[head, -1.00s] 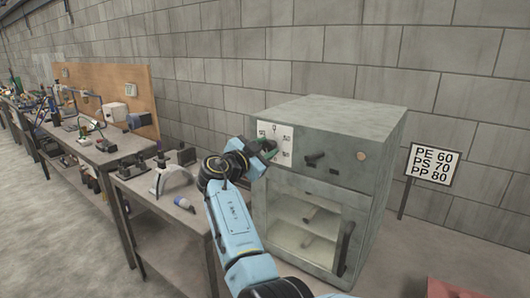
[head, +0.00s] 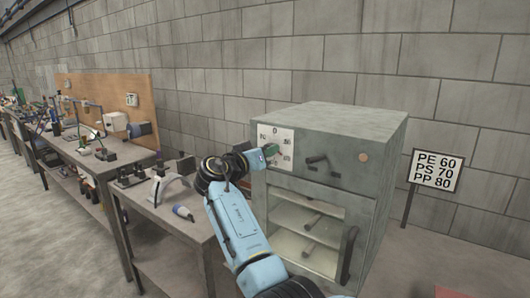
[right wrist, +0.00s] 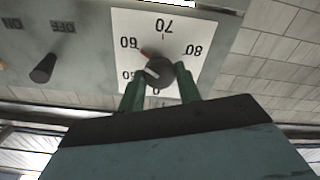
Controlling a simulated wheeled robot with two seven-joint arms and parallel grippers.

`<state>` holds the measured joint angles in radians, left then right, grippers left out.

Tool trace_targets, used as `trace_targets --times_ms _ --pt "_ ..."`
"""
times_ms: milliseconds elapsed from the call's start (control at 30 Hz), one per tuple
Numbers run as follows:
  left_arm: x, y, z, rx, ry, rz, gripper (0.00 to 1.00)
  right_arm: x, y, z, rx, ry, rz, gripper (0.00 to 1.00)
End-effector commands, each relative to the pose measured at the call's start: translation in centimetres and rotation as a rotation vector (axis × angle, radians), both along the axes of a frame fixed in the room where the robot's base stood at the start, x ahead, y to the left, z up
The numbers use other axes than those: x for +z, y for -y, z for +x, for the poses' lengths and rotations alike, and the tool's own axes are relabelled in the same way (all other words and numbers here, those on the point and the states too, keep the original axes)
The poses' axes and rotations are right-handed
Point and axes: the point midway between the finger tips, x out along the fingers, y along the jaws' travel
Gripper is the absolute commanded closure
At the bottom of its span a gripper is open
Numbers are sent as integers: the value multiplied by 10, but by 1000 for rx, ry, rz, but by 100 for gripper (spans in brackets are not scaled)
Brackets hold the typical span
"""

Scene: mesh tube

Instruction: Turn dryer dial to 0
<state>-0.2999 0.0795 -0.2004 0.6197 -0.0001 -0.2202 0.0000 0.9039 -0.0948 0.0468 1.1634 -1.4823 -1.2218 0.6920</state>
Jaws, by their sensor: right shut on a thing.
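The dryer (head: 345,143) is a grey box with a glass-fronted door, standing against the block wall. Its white dial plate (right wrist: 180,25) carries 0, 50, 60, 70 and 80, upside down in the right wrist view; it also shows at the dryer's upper left in the head view (head: 288,135). The dark round dial (right wrist: 158,73) has a pale line on its face and a reddish mark near 60; I cannot tell its exact setting. My right gripper (right wrist: 162,84) has its green fingers on either side of the dial, shut on it. It partly hides the dial in the head view (head: 270,150). My left gripper is not visible.
An ON/OFF switch (right wrist: 43,68) sits beside the dial plate. A sign (head: 436,171) reading PE 60, PS 70, PP 80 stands right of the dryer. Workbenches with tools (head: 165,205) line the left side. The door handle (head: 347,252) juts out.

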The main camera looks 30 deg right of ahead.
Motion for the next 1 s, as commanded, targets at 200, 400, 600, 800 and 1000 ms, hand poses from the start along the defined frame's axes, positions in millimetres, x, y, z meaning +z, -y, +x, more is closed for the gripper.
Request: trace_targets --times_ms 200,400,600,800,1000 --pt "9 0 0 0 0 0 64 0 0 0 0 -194 -78 89" --pt "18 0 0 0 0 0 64 1 0 0 -1 -369 -151 89" --pt "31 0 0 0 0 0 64 0 0 1 0 -546 -223 89" --pt "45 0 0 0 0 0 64 1 0 1 -1 -721 -297 89" --pt "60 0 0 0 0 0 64 1 -1 1 0 -898 -369 89"
